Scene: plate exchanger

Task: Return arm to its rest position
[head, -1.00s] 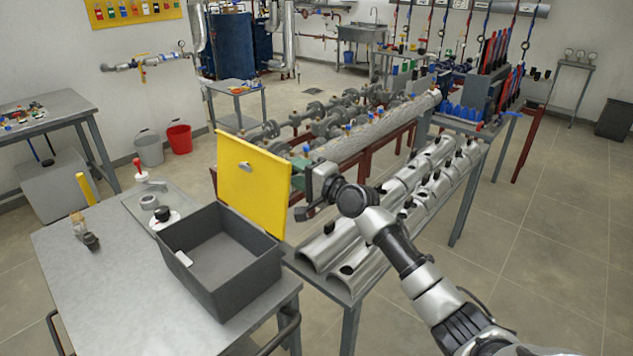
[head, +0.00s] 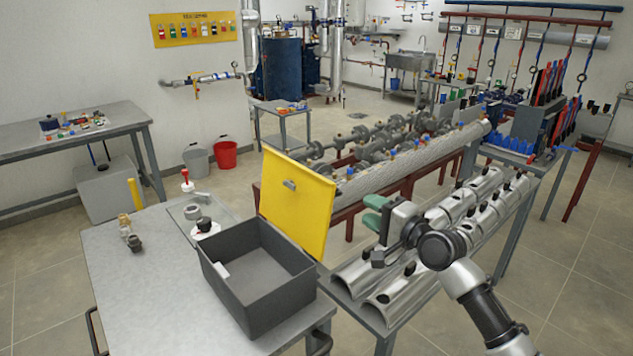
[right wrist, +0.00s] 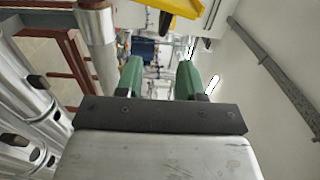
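My right arm comes in from the lower right in the head view. Its gripper (head: 375,211) is raised above the bench with the metal half-shells, to the right of the yellow panel and apart from it. In the right wrist view the two green fingers (right wrist: 159,77) stand apart with nothing between them. My left gripper and left arm do not show in the head view.
A grey open bin (head: 222,292) stands on the metal table (head: 140,290), with the yellow panel (head: 296,205) upright behind it. Silvery half-shells (head: 440,270) cover the bench under my right gripper. Valved pipework (head: 415,150) runs behind.

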